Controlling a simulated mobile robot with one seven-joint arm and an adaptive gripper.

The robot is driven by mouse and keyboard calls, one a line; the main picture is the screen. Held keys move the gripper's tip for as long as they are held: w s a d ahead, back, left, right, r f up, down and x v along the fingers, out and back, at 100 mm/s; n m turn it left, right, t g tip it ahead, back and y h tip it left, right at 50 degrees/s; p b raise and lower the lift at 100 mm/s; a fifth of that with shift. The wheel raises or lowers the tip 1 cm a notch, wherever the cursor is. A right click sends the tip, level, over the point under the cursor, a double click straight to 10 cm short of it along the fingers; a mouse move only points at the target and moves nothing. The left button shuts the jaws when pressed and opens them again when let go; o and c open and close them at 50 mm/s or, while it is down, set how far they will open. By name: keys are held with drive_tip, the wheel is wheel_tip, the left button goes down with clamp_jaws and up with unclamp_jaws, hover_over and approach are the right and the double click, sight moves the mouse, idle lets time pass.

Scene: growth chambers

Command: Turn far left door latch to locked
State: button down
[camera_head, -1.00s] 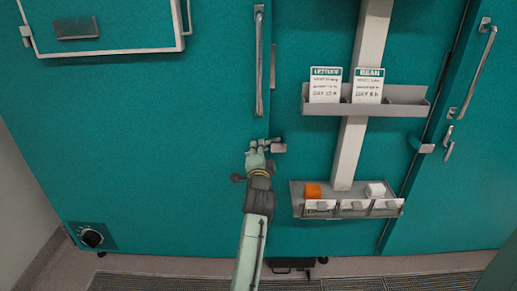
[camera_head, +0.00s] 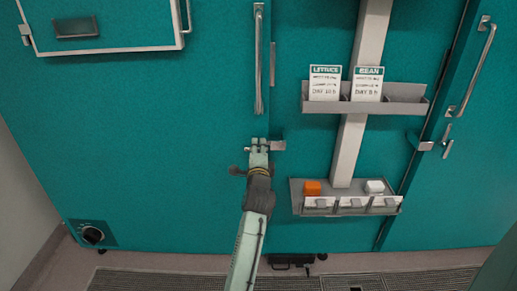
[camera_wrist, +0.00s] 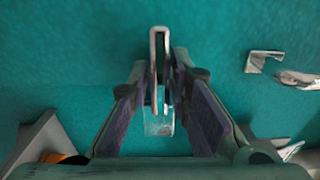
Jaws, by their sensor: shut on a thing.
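The far left door (camera_head: 150,130) is a large teal panel that looks closed. Its latch plate (camera_head: 278,146) shows as a small metal piece at the door's right edge, just right of my gripper (camera_head: 259,147). In the wrist view, my gripper (camera_wrist: 160,85) has its two purple-padded fingers on either side of a narrow metal latch lever (camera_wrist: 160,40), shut on it. The lever's looped end stands out past the fingertips. In the head view my fingers hide most of the lever, so its exact angle is hard to tell there.
A long vertical door handle (camera_head: 258,60) is above my gripper. Another latch (camera_head: 427,146) is farther right.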

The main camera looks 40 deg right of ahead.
drive_tip(key=c, duration=1.6)
unclamp_jaws()
drive_tip(key=shift+s, duration=0.1)
drive_tip(key=v, duration=1.2)
